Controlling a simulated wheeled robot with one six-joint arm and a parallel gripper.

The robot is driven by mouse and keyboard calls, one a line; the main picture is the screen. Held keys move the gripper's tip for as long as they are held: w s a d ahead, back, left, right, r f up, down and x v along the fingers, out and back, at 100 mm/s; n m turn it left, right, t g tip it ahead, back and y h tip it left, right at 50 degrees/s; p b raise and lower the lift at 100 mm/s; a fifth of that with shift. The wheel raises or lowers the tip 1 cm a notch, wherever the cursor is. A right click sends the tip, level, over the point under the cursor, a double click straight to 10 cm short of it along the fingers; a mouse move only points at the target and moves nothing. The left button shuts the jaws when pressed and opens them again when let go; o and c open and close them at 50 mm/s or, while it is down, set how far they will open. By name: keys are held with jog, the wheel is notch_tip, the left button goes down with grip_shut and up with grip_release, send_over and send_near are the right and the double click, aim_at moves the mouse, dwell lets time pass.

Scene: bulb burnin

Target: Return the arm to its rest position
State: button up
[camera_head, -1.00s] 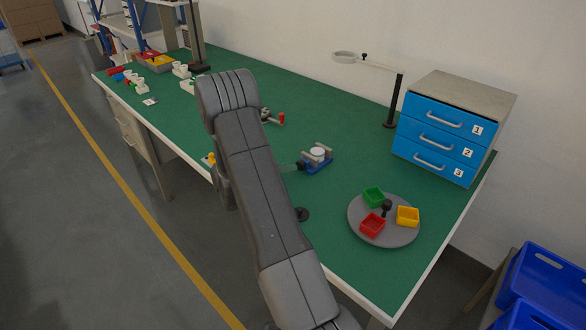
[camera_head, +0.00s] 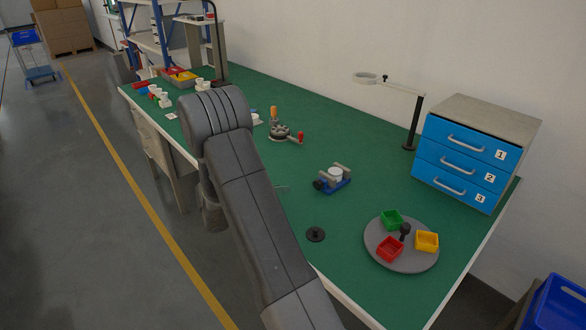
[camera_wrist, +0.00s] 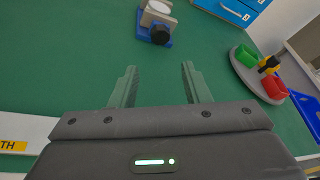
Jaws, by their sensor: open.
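My gripper (camera_wrist: 160,84) shows in the wrist view with its two green-grey fingers spread apart and nothing between them. It hangs over the green bench top (camera_head: 330,130) near the front edge. In the head view my grey arm crosses the middle of the picture, raised and bent, and it hides most of the gripper. A blue fixture (camera_head: 334,179) with a pale round part and a dark knob stands on the bench. It also shows in the wrist view (camera_wrist: 154,22), beyond the fingertips and apart from them.
A grey turntable (camera_head: 385,254) holds green, red and yellow bins. A black disc (camera_head: 316,234) lies near the front edge. A round device with a red handle (camera_head: 281,132) stands further left.

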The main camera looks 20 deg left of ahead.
aim_at(316, 185)
jog(key=p+x, duration=0.1)
jog(key=x, duration=1.2)
jog(key=shift+w+d+f, duration=0.1)
jog(key=shift+w+d, duration=0.1)
jog(key=shift+w, duration=0.1)
